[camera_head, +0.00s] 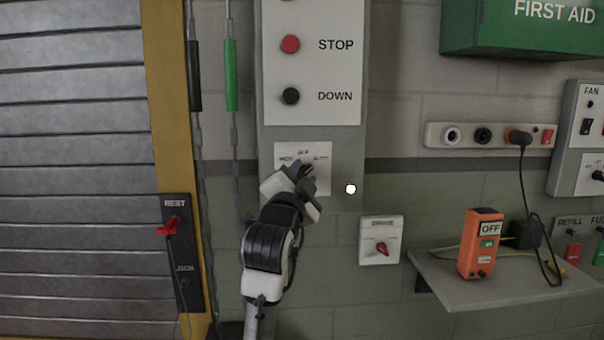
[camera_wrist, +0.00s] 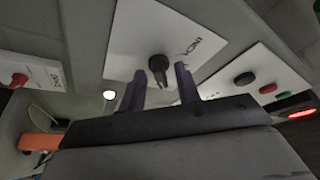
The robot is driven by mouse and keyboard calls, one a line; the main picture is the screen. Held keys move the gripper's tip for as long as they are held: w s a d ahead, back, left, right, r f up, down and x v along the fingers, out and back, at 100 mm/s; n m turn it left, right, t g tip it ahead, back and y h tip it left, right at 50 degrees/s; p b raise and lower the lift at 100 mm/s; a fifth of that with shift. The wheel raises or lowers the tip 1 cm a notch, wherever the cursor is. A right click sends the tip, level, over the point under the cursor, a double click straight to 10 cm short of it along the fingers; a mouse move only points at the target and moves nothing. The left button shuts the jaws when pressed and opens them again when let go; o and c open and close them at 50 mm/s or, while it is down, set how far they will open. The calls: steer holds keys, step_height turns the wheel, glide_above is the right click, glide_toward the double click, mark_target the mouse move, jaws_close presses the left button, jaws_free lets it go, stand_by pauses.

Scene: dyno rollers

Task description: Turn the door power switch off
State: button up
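The door power switch (camera_head: 319,150) is a white plate with an OFF label at its top, just below the STOP and DOWN button panel. My gripper (camera_head: 303,176) is in front of this plate and hides its knob in the head view. In the wrist view the plate (camera_wrist: 128,35) carries a black rotary knob (camera_wrist: 158,66). My gripper (camera_wrist: 160,84) is open there, with its two dark fingers apart on either side of the knob. Gaps show between knob and fingers; I cannot tell how deep the knob sits between them.
A second switch with a red knob (camera_head: 382,248) is on the wall at lower right. The button panel (camera_head: 330,70) is above. A shelf (camera_head: 470,285) holds an orange box (camera_head: 481,243). Green and black pull handles (camera_head: 231,75) hang at left beside the roller door (camera_head: 70,150).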

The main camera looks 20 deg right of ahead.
steer(key=shift+c, duration=0.3)
steer(key=c, duration=0.6)
steer(key=shift+f+n, duration=0.1)
steer(key=shift+n, duration=0.4)
steer(key=n+t, duration=0.1)
steer(key=n+y+b, duration=0.1)
steer(key=n, duration=0.1)
steer(key=shift+d+n+t, duration=0.2)
steer(key=shift+n+t, duration=0.1)
steer(key=shift+t, duration=0.1)
steer(key=n+t+y, duration=0.1)
steer(key=n+y, duration=0.1)
steer(key=n, duration=0.2)
steer(key=n+t+y, duration=0.1)
steer(key=n+y, duration=0.1)
steer(key=n, duration=0.3)
steer(key=shift+d+b, duration=0.1)
steer(key=shift+b, duration=0.2)
steer(key=shift+t, duration=0.3)
steer(key=o, duration=0.7)
steer(key=shift+c, duration=0.2)
